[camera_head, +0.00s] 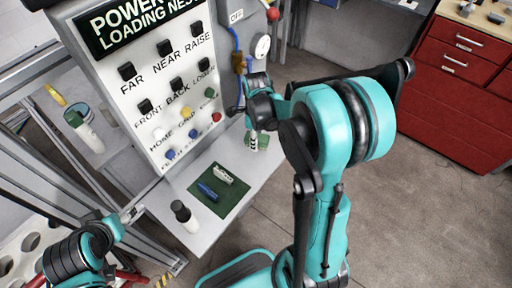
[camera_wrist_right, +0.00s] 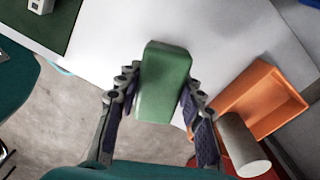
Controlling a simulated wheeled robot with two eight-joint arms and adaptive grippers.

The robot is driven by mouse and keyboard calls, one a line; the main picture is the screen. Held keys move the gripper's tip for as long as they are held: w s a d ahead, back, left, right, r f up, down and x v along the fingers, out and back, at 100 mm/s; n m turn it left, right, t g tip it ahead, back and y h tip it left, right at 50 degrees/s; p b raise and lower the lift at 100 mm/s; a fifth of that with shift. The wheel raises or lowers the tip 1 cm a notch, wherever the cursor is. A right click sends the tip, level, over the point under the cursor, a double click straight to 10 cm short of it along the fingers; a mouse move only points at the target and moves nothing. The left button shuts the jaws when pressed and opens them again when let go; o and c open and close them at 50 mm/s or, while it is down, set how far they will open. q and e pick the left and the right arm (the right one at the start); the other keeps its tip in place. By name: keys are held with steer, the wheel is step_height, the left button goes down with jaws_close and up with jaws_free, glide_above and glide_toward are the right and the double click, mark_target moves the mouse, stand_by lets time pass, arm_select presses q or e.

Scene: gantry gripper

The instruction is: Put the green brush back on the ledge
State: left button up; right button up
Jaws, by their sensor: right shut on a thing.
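The green brush (camera_wrist_right: 165,82) is a green block with rounded edges between the two fingers of my right gripper (camera_wrist_right: 155,105) in the right wrist view. The gripper is shut on it. In the head view the brush (camera_head: 263,142) shows small and partly hidden below my right gripper (camera_head: 255,143), near the right end of the pale ledge (camera_head: 251,171). The ledge (camera_wrist_right: 230,45) lies behind the brush in the wrist view; I cannot tell whether they touch. My left gripper (camera_head: 130,214) is at the lower left, small; its fingers are unclear.
A dark green mat (camera_head: 232,200) with a blue item (camera_head: 208,192) and a pale item (camera_head: 222,174) lies on the ledge. A dark-capped bottle (camera_head: 185,216) stands left of it. The button panel (camera_head: 150,85) rises behind. An orange tray (camera_wrist_right: 262,95) and grey cylinder (camera_wrist_right: 243,145) are right.

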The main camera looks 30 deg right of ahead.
steer(key=shift+w+f+b, duration=0.1)
steer(key=shift+f+b, duration=0.75)
steer(key=shift+f, duration=1.2)
steer(key=o, duration=1.1)
steer(key=shift+f, duration=0.15)
